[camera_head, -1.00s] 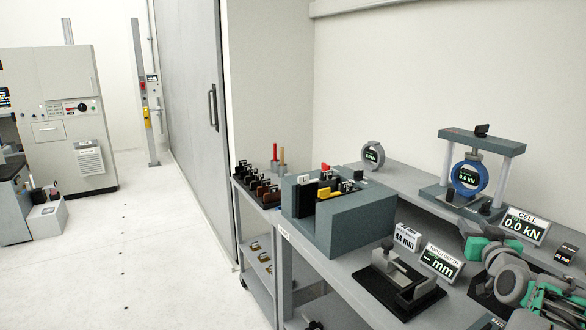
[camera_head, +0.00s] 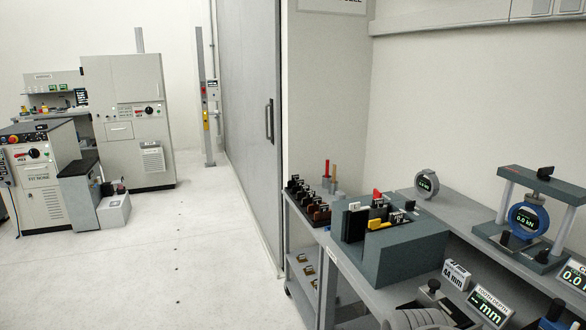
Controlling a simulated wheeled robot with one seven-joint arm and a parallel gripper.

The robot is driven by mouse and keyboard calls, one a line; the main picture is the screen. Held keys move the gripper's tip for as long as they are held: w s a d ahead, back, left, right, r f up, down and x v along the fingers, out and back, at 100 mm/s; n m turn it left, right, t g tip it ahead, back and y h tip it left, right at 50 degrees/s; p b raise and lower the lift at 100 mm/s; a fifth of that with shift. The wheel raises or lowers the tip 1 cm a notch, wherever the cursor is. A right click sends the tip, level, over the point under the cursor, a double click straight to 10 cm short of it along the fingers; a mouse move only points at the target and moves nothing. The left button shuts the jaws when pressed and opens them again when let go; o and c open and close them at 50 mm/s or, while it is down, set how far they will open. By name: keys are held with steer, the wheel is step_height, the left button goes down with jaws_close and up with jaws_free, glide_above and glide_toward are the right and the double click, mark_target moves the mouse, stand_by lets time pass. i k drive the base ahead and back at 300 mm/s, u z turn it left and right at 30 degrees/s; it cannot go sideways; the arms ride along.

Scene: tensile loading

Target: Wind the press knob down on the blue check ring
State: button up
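The press (camera_head: 530,181) stands on the bench at the right, with a dark crossbeam on light posts. Its black knob (camera_head: 545,172) sits on top of the crossbeam. The blue check ring (camera_head: 528,220) stands upright under the crossbeam, and its dial seems to read 0.0 kN. I cannot tell whether the press touches the ring. The cell display (camera_head: 572,275) is cut off by the right edge. My gripper is not in view; only a grey part that looks like my arm shows at the bottom edge, well below the press.
A grey ring gauge (camera_head: 427,184) stands left of the press. A dark block (camera_head: 410,250) holds several pieces. A 44 mm block (camera_head: 455,275) and a tooth depth display (camera_head: 489,306) lie nearer. A small trolley (camera_head: 300,240) adjoins the bench. The floor (camera_head: 180,260) to the left is clear.

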mark_target(543, 173)
steer(key=z, duration=1.3)
